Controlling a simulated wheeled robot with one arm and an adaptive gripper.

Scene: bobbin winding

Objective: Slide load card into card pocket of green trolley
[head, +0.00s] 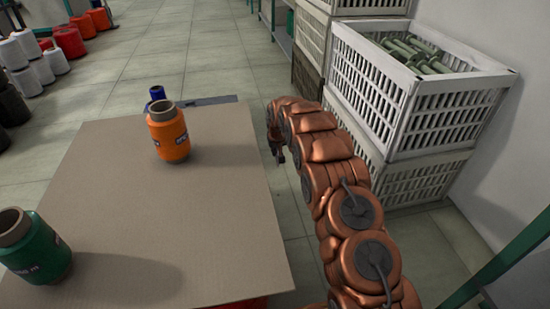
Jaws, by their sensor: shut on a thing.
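My copper-coloured arm curves up and over right of the cardboard sheet. My gripper (278,152) shows only as a small dark part at the arm's far end, beside the sheet's right edge. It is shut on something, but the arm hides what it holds. No load card can be made out. I cannot tell a card pocket either. A green bar (497,266) slants at the lower right, and green framing (285,45) stands at the back; I cannot tell whether either belongs to the green trolley.
The cardboard sheet (110,195) bears an orange spool (168,137) and a green spool (38,255). A blue spool (157,93) and a grey strip (205,103) lie at its far edge. White crates (400,100) stand right of my arm. Open floor (200,55) lies beyond.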

